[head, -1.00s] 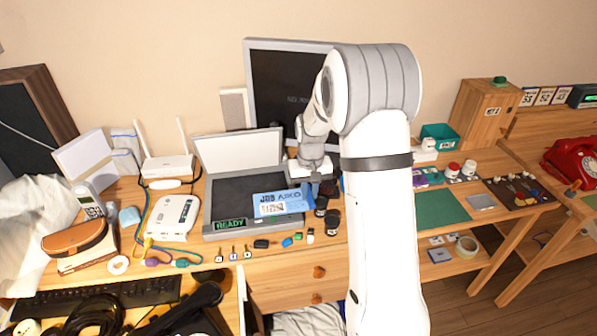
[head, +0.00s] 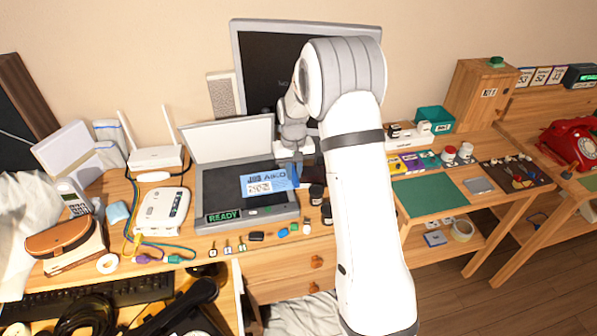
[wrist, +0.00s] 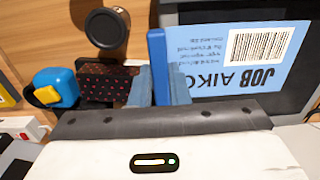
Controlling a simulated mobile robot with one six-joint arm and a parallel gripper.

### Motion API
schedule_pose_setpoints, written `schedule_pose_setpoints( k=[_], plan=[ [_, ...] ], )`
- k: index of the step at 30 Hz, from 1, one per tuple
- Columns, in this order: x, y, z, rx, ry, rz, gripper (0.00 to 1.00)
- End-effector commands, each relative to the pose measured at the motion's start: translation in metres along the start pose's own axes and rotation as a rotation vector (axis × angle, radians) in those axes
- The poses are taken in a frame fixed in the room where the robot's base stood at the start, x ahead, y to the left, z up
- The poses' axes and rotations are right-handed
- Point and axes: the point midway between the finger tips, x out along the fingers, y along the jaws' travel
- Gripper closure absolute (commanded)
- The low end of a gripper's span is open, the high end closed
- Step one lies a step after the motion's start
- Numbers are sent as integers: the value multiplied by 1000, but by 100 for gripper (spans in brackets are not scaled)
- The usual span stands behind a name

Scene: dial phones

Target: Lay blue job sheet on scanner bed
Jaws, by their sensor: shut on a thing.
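The blue job sheet (head: 262,188) is light blue with a barcode label and "JOB AIKO" print. It is over the right part of the dark scanner bed (head: 222,190), and I cannot tell whether it lies flat on it. The scanner lid (head: 230,140) stands open behind, and its panel (head: 223,216) reads READY. My gripper (head: 293,172) is at the sheet's right end. In the wrist view my gripper (wrist: 160,88) is shut on the upright dark blue strip (wrist: 157,60) at the edge of the job sheet (wrist: 238,55).
Dark round jars (head: 317,194) stand close to the scanner's right side. Small keys and coloured items (head: 256,236) lie along its front. A white box (head: 163,210) with cables is at its left. A monitor (head: 262,75) stands behind. A green mat (head: 428,196) lies at right.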

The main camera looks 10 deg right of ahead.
Motion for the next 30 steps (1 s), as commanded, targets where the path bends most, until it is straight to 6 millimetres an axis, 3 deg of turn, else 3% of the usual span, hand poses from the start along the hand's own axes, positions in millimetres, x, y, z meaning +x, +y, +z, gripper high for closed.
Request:
schedule_pose_setpoints(
  k=[7,15,29,30],
  plan=[
    [17,-7,-19,0,-1,0,100],
    [39,-7,-18,-1,0,0,100],
    [43,-8,-18,-2,0,0,100],
    [43,-8,-18,-2,0,0,83]
  ],
)
